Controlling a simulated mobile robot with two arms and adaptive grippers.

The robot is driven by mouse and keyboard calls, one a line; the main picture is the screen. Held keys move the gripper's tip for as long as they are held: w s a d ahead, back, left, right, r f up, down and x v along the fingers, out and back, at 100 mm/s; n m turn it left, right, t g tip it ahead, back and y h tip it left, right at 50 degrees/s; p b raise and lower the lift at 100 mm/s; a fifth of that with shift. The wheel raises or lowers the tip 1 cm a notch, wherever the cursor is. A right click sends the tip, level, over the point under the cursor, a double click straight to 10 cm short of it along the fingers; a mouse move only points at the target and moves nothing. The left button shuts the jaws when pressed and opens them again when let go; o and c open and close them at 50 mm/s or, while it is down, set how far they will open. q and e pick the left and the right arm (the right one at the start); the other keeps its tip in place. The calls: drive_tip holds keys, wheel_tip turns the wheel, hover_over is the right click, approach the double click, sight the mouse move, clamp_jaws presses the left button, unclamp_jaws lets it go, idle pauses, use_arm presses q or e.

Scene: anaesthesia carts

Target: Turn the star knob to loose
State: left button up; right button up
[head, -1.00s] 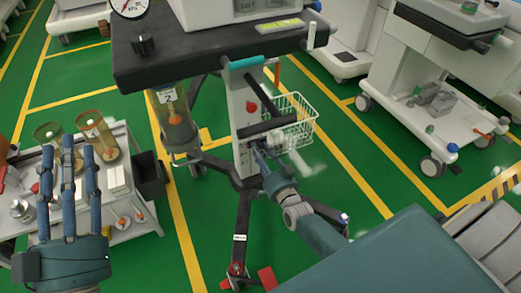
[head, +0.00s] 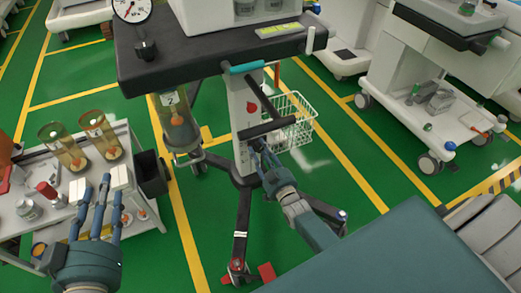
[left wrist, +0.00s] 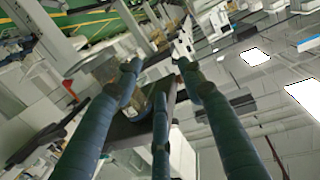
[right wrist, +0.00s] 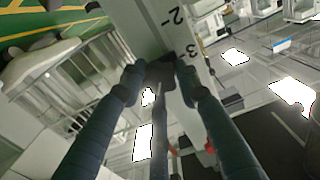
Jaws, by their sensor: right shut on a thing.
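The star knob (right wrist: 160,74) shows as a small dark piece on the pale column in the right wrist view. The column bears a printed scale with numbers. My right gripper (right wrist: 157,72) has its fingers closed around the knob. In the head view, my right gripper (head: 258,150) is at the column (head: 242,100), just below a black bar (head: 268,128); its fingers hide the knob there. My left gripper (head: 95,190) is open and empty in front of the side table; its fingers are also spread in the left wrist view (left wrist: 155,72).
A white wire basket (head: 292,122) hangs beside the column. A black shelf (head: 200,55) with a gauge lies above. A side table (head: 150,200) with two amber canisters stands at left. The wheeled base (head: 240,235) spreads below.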

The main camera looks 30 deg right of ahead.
drive_tip(key=n, duration=0.2)
drive_tip(key=shift+a+f+n, duration=0.15)
drive_tip(key=shift+n, duration=0.15)
use_arm(q)
drive_tip(key=shift+s+a+f+g, duration=0.15)
drive_tip(key=shift+f+g, duration=0.25)
drive_tip(key=shift+f, duration=0.35)
use_arm(e)
drive_tip(key=shift+n, duration=1.3)
use_arm(q)
drive_tip(key=shift+f, duration=0.1)
use_arm(e)
drive_tip(key=o, duration=0.9)
drive_tip(key=shift+c, duration=0.2)
drive_tip(key=shift+s, duration=0.15)
drive_tip(key=s, duration=1.1)
drive_tip(key=shift+s+a, duration=0.25)
drive_tip(key=shift+s, duration=0.15)
